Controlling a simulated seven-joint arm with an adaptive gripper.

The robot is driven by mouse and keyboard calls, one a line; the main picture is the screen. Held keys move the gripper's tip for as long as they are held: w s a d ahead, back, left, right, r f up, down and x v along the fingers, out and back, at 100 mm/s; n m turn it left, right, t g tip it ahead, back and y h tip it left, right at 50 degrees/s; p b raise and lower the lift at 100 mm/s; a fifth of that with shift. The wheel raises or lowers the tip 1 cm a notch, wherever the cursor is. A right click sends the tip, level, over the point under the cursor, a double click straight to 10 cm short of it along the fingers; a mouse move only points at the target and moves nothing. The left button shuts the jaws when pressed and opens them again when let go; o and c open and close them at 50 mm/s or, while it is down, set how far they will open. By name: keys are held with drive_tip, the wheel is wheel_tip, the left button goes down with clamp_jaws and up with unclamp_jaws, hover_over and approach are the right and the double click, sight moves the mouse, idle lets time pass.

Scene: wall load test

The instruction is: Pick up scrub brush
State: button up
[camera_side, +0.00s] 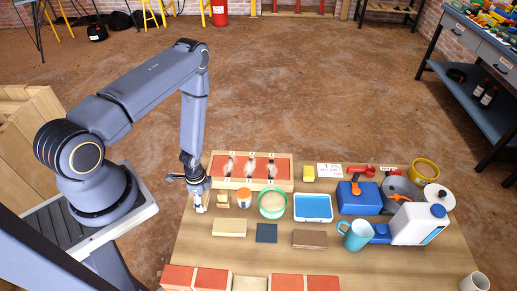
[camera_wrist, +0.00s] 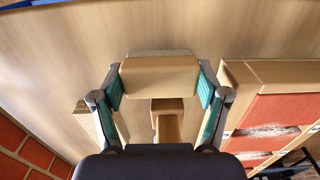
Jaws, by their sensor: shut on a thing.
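My gripper (camera_side: 198,190) is at the left end of the work table, low over the tabletop, just in front of the left end of the red panel. In the wrist view, my gripper (camera_wrist: 160,82) is shut on a light wooden block with a greyish far edge, which I take to be the scrub brush (camera_wrist: 159,77). The two fingers press on its left and right sides. In the side view, the held brush (camera_side: 198,204) shows only as a small pale shape under the fingers. Its bristles cannot be made out, nor whether it touches the table.
A small wooden piece (camera_side: 222,200) stands close right of my gripper. The wood-framed red panel (camera_side: 250,186) is behind. A pale block (camera_side: 229,228) lies in front.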

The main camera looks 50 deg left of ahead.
drive_tip(key=shift+r, duration=0.1)
wheel_tip(320, 180, up, 10)
drive_tip(key=shift+f, duration=0.1)
idle(0.5)
